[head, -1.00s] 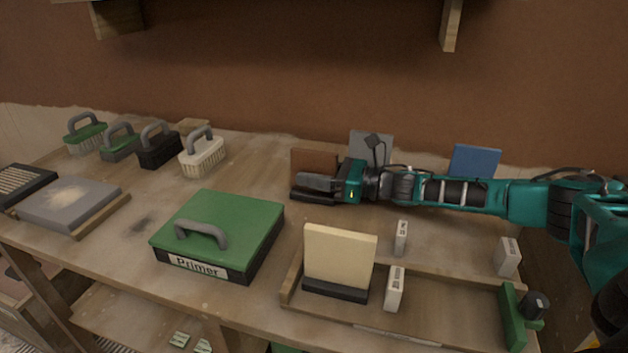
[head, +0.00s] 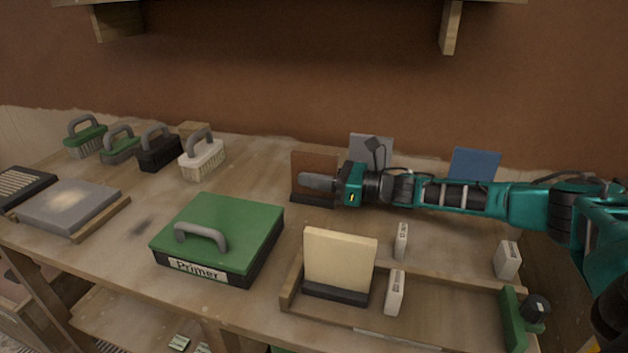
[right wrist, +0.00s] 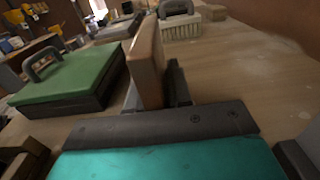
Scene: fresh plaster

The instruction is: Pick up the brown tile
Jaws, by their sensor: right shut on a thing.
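The brown tile (head: 314,160) stands upright in a dark stand (head: 313,200) towards the back of the bench. My right gripper (head: 304,180) reaches in from the right and is shut on the tile, with one dark finger across its front face. The far finger is hidden behind the tile. I cannot see a gap between tile and stand. My left gripper is not in view.
A grey tile (head: 372,148) and a blue tile (head: 475,163) stand behind my right arm. A green primer box (head: 225,232) is to the left. Several brushes (head: 202,158) line the back left.

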